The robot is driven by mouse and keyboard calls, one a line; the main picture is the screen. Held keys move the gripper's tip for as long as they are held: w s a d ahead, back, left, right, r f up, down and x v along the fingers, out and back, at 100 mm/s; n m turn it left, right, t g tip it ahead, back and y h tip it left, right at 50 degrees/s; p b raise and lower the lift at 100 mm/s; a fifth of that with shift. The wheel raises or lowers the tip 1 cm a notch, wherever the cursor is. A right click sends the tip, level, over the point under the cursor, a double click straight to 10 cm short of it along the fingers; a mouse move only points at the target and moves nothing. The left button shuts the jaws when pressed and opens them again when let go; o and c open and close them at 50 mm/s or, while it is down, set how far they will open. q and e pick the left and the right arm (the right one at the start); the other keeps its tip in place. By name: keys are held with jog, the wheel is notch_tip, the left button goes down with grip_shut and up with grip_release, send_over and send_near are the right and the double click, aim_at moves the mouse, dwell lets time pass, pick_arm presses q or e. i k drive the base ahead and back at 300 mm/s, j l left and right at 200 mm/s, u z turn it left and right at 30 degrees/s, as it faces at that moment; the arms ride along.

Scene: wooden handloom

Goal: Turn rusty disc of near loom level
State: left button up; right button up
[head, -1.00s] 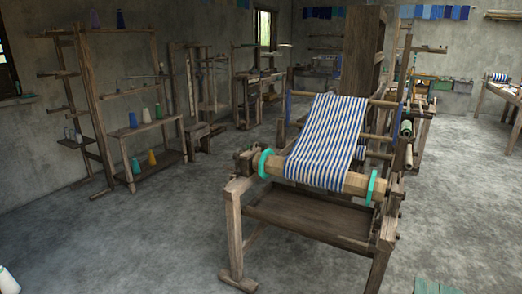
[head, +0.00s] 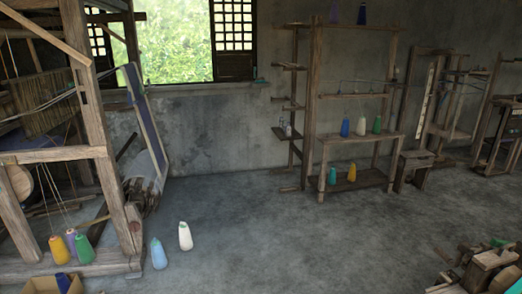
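A large wooden loom (head: 100,120) fills the left edge, with threads and a cloth-covered frame. A round brownish disc-like part (head: 20,182) sits in its lower left side, partly behind a post; I cannot tell whether it is the rusty disc. The corner of another loom (head: 485,268) shows at the bottom right, with wooden blocks and a bit of teal; most of it is cut off by the frame. I see no clear rusty disc on it. Neither of my grippers is in view.
White (head: 185,236) and light blue (head: 158,253) cones stand on the floor beside the large loom. A cardboard box (head: 66,284) lies at the bottom left. A wooden rack (head: 350,140) with thread cones stands by the wall. The middle floor is clear.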

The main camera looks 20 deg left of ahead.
aim_at(134, 226)
jog(key=i+j+u, duration=0.2)
jog(key=i+u, duration=0.15)
jog(key=i, duration=0.2)
jog(key=i+u, duration=0.35)
jog(key=i, duration=0.2)
jog(key=i+l+u, duration=0.1)
jog(key=i+u, duration=0.2)
jog(key=i, duration=0.25)
